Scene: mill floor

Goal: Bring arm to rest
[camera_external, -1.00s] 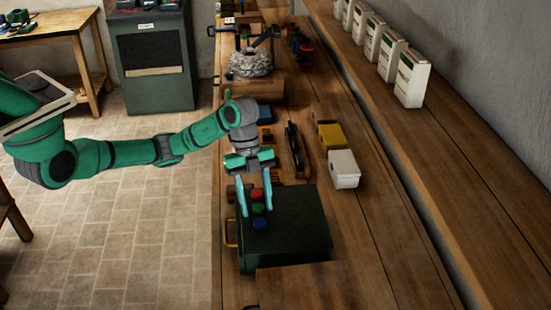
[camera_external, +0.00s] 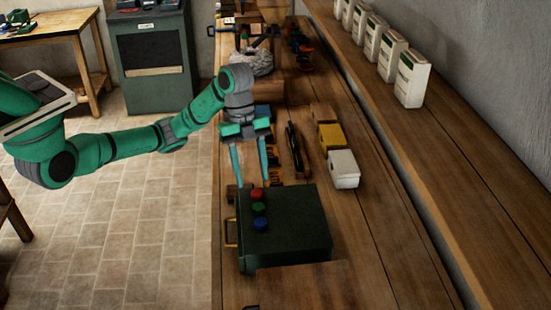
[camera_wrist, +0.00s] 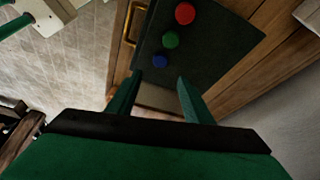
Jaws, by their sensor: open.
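My gripper (camera_external: 251,184) is open and empty, with its two teal fingers pointing down, spread apart. In the external view it hangs above the workbench (camera_external: 385,240), by the far edge of a dark green box (camera_external: 295,225). The box has a red button (camera_external: 257,194), a green button (camera_external: 259,208) and a blue button (camera_external: 260,223) in a row on its top. The wrist view also shows my gripper (camera_wrist: 157,85) with the red (camera_wrist: 185,13), green (camera_wrist: 171,40) and blue (camera_wrist: 160,61) buttons beyond its fingertips. The fingers appear clear of the buttons.
A white box (camera_external: 343,169) and a yellow box (camera_external: 330,137) stand right of my gripper. Tools lie behind it, near a grey stone-like ring (camera_external: 251,62). Several white cartons (camera_external: 412,79) line the shelf. The tiled floor (camera_external: 130,230) at left is open.

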